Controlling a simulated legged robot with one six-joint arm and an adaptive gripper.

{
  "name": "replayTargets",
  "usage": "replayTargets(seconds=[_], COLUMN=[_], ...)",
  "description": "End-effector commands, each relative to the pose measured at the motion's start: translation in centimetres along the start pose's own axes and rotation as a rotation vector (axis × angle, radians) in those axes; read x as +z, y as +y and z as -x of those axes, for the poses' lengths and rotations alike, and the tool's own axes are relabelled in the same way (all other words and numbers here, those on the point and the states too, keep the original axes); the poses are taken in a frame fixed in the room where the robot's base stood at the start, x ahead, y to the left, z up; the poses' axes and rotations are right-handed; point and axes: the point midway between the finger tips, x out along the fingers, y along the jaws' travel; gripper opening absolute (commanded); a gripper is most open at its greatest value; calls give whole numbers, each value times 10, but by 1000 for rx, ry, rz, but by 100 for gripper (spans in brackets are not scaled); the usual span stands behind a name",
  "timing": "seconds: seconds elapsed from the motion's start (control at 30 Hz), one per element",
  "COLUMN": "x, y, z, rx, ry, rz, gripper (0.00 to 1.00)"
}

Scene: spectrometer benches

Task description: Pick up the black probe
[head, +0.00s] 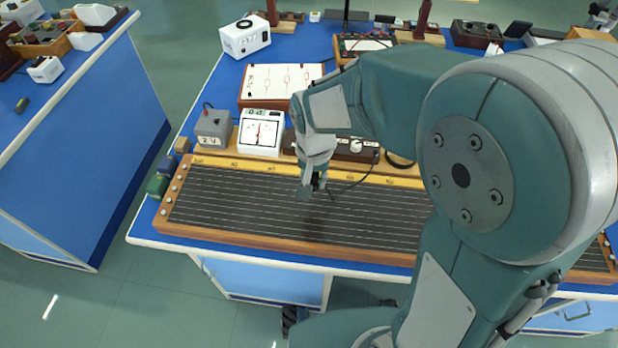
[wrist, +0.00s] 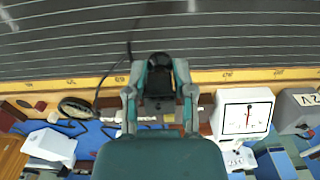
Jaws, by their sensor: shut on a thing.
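The black probe (wrist: 160,84) sits between the two fingers of my gripper (wrist: 160,96) in the wrist view. The gripper is shut on it. In the head view my gripper (head: 312,186) points down over the dark, white-lined board (head: 250,205) with the wooden frame. Only a small dark bit of the probe shows there at the fingertips. I cannot tell whether its tip touches the board. A thin black cable (head: 352,184) trails right from near the gripper to the back of the board.
Behind the board stand a white dial meter (head: 261,132), a grey box (head: 213,129) and a dark panel with a white knob (head: 356,147). A white sheet board (head: 280,82) lies farther back. A second blue bench (head: 80,130) stands at left across a floor gap.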

Motion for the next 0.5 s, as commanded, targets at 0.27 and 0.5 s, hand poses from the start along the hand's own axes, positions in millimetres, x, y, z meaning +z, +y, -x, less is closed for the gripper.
replayTargets(seconds=[0.27,0.5], x=[29,55], y=[16,30], z=[22,36], rx=[0,0], ry=[1,1], rz=[0,0], gripper=[0,0])
